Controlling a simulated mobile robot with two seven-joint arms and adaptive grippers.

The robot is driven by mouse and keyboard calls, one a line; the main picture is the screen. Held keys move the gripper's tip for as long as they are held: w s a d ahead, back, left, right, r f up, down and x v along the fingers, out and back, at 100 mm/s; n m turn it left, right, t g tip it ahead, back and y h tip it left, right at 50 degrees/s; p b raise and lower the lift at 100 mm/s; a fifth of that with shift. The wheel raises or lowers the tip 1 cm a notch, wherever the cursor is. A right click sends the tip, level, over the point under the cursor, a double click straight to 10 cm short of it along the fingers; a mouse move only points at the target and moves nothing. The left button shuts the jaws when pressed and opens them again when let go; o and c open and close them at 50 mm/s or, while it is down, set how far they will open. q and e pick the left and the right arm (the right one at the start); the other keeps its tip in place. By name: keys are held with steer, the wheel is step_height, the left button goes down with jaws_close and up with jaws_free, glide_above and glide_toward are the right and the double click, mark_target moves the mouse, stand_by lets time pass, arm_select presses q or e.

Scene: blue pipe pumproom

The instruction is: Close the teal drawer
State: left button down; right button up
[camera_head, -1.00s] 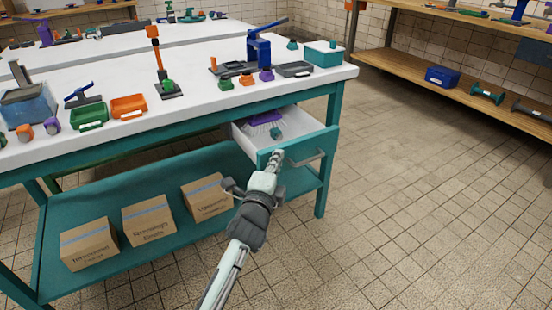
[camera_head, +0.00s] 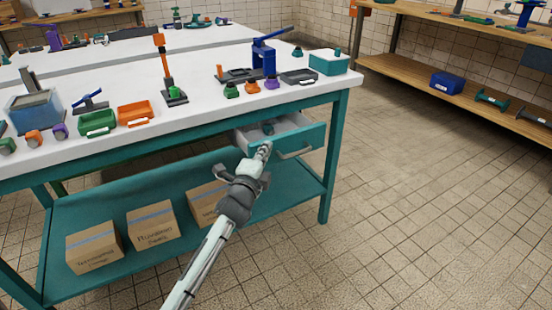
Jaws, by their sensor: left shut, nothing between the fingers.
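The teal drawer (camera_head: 300,138) hangs under the right end of the white-topped workbench (camera_head: 215,85). It is partly open, and a strip of its pale inside shows with a small dark teal item in it. A grey bar handle (camera_head: 296,153) is on its front. My left gripper (camera_head: 264,150) is shut and empty. Its fingertips are at the left part of the drawer front, seemingly against it; exact contact is hard to tell. My right gripper is not in view.
Cardboard boxes (camera_head: 151,227) stand on the bench's teal lower shelf (camera_head: 120,277). Trays, a blue press (camera_head: 263,60) and a teal box (camera_head: 329,62) stand on the top. Tiled floor (camera_head: 420,190) to the right is clear, up to a wooden shelf (camera_head: 450,75).

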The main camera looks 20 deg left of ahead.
arm_select(q)
steer(key=w+a, duration=0.3)
steer(key=a, duration=0.2)
steer(key=shift+w, duration=0.35)
steer(key=shift+w+a, duration=0.5)
steer(key=shift+a, duration=0.05)
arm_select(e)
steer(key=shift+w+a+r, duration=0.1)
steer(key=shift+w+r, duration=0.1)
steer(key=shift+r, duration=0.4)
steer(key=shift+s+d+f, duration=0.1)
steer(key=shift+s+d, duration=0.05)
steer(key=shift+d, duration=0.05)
